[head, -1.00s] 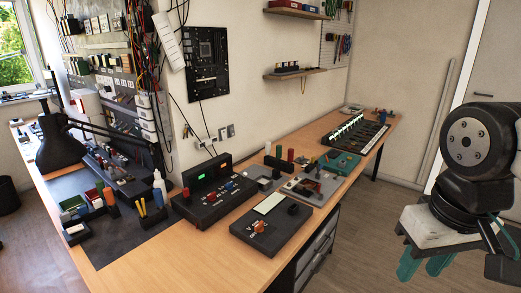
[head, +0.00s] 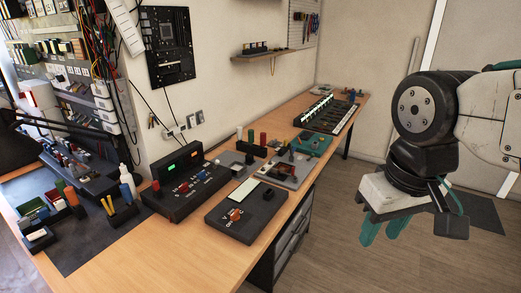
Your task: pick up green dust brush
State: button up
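I cannot make out a green dust brush for certain. A small green upright piece (head: 250,134) stands beside a red one near the middle of the bench, too small to name. Another green item (head: 60,186) sits in the small bins at the left, also unclear. My gripper (head: 384,230) hangs at the right, over the floor and clear of the bench. Its teal fingers are apart, with nothing seen between them.
The wooden bench (head: 190,245) runs from the left front to the far wall. A black control box (head: 188,188), a flat black panel (head: 247,212), a pen holder (head: 118,213) and a dark mat (head: 85,240) lie on it. Open floor (head: 330,260) lies right of the bench.

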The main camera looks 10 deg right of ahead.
aim_at(250, 132)
jog(key=z, duration=0.45)
jog(key=k, duration=1.05)
jog(key=z, duration=1.05)
jog(key=i, duration=2.25)
jog(key=u, duration=0.6)
jog(key=i, duration=0.9)
jog(key=u, duration=1.6)
jog(key=i, duration=0.85)
jog(key=u, duration=0.8)
